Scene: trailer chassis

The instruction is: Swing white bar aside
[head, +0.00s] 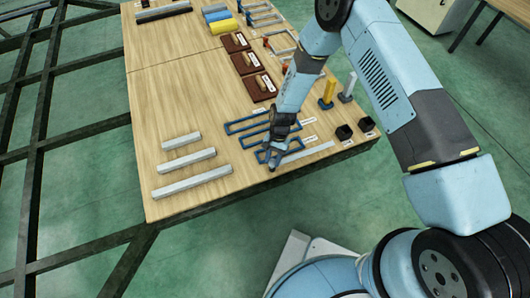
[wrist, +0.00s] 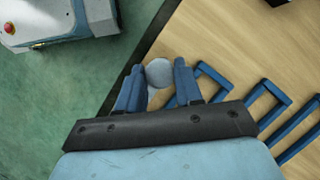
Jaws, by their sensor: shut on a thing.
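A thin white bar (head: 308,154) runs along the near edge of the wooden table, with its left end at my gripper (head: 270,158). My gripper points down at the table's near edge. In the wrist view, the blue fingers (wrist: 159,85) are closed around a pale grey piece with a round top (wrist: 159,72). I take this piece to be part of the white bar, but the fingers hide most of it. Whether it touches the table I cannot tell.
Blue rectangular frames (head: 247,125) lie close behind my gripper. Black cups (head: 343,132) stand to the right. Three pale bars (head: 192,175) lie to the left, with bare table (head: 170,100) behind them. Dark red blocks (head: 245,63) lie farther back.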

